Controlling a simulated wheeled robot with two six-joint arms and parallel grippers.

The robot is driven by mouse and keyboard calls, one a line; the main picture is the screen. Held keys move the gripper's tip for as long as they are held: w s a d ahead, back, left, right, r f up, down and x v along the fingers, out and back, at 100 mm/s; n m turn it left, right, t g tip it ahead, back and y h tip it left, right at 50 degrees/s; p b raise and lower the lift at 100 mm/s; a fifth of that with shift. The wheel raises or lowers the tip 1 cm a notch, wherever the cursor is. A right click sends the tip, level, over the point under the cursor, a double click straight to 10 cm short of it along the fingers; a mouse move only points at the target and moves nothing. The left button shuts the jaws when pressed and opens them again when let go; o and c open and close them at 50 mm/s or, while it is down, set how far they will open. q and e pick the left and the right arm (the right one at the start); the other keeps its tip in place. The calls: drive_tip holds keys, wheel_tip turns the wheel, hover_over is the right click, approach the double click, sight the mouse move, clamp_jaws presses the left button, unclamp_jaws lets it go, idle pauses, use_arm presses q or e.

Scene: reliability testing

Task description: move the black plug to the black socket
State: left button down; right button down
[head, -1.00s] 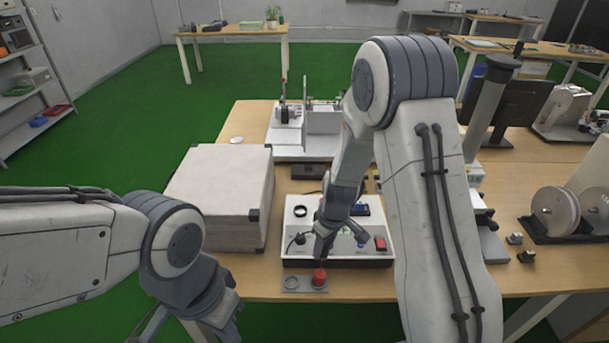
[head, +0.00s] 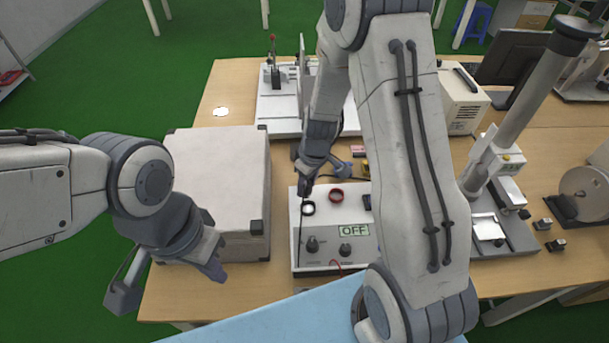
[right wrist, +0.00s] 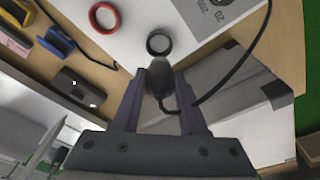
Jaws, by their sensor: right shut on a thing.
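The black socket (head: 308,208) is a dark ring at the back left of a white panel box (head: 345,262). It also shows in the right wrist view (right wrist: 159,42). My right gripper (head: 301,186) is above the panel's back left corner. In the right wrist view it is shut on the black plug (right wrist: 160,77), a dark tapered piece with a black cable trailing off. The plug's tip points at the black socket and looks very close to it; I cannot tell whether they touch. My left gripper (head: 168,283) is open and empty, left of the panel.
A red socket ring (head: 336,196) sits right of the black one. The panel has a display reading OFF (head: 353,230) and dark knobs. A large pale box (head: 215,185) stands left of the panel. A press stand (head: 490,200) is at right.

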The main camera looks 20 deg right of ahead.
sight(310, 196)
drive_tip(key=shift+d+f+b, duration=0.2)
drive_tip(key=shift+f+b, duration=0.25)
drive_tip(key=shift+f, duration=0.2)
wheel_tip(310, 196, down, 4)
drive_tip(key=b, duration=0.3)
drive_tip(key=shift+f, duration=0.15)
drive_tip(key=shift+s+b, duration=0.2)
drive_tip(key=shift+b, duration=0.45)
idle(0.5)
drive_tip(key=shift+d+f+b, duration=0.1)
drive_tip(key=shift+f+b, duration=0.5)
drive_tip(key=shift+b, duration=0.05)
drive_tip(key=c, duration=0.9)
unclamp_jaws()
drive_tip(key=shift+o, duration=0.8)
